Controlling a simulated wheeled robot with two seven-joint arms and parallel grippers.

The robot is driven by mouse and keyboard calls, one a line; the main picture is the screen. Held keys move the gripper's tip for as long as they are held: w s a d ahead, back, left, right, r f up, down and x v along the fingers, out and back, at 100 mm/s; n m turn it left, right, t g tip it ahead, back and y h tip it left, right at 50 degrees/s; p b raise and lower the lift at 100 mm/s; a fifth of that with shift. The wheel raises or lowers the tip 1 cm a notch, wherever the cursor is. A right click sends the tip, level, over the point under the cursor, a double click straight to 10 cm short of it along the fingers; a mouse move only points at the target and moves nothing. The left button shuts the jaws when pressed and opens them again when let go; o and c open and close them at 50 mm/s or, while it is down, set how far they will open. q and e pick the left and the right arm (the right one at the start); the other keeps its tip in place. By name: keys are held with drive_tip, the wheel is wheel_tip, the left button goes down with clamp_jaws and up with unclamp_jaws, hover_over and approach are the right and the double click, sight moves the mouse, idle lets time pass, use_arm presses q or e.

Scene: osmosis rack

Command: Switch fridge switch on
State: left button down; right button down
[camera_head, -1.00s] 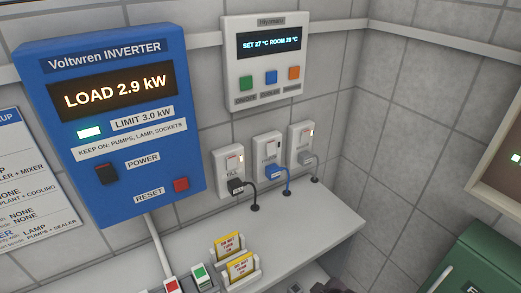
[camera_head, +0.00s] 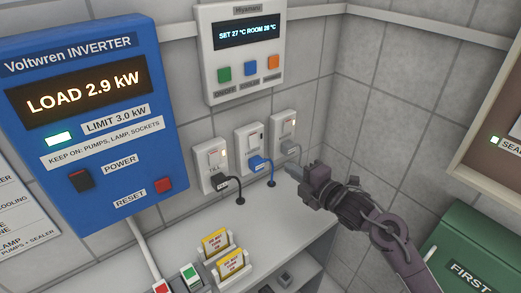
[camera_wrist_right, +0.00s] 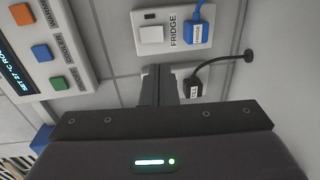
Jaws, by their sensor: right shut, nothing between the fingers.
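The fridge outlet (camera_head: 245,137) is the middle of three white wall outlets and has a blue plug in it. In the right wrist view its plate reads FRIDGE (camera_wrist_right: 174,31), with a white rocker switch (camera_wrist_right: 151,34) beside the blue plug (camera_wrist_right: 196,30). A small dark indicator (camera_wrist_right: 150,16) on the plate looks unlit. My right gripper (camera_head: 294,170) is in front of and right of the outlets, apart from them as far as I can tell. In its wrist view the fingers (camera_wrist_right: 158,72) are shut and empty, close to the fridge plate's edge. My left gripper is out of view.
The till outlet (camera_head: 212,158) with a black plug and another outlet (camera_head: 283,124) flank it, both with lit indicators. A controller (camera_head: 245,85) hangs above; the blue inverter (camera_head: 95,115) is left, reading LOAD 2.9 kW. A shelf (camera_head: 270,225) with yellow cards lies below.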

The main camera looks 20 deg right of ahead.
drive_tip(key=p, duration=0.4)
approach(255, 146)
drive_tip(key=x, duration=0.5)
drive_tip(key=shift+r, duration=0.2)
drive_tip(key=shift+p+x, duration=0.45)
drive_tip(key=shift+x, duration=0.55)
drive_tip(key=shift+f, duration=0.2)
drive_tip(key=shift+w+b, duration=0.1)
drive_tip(key=shift+b, duration=0.8)
drive_tip(key=shift+f, duration=0.15)
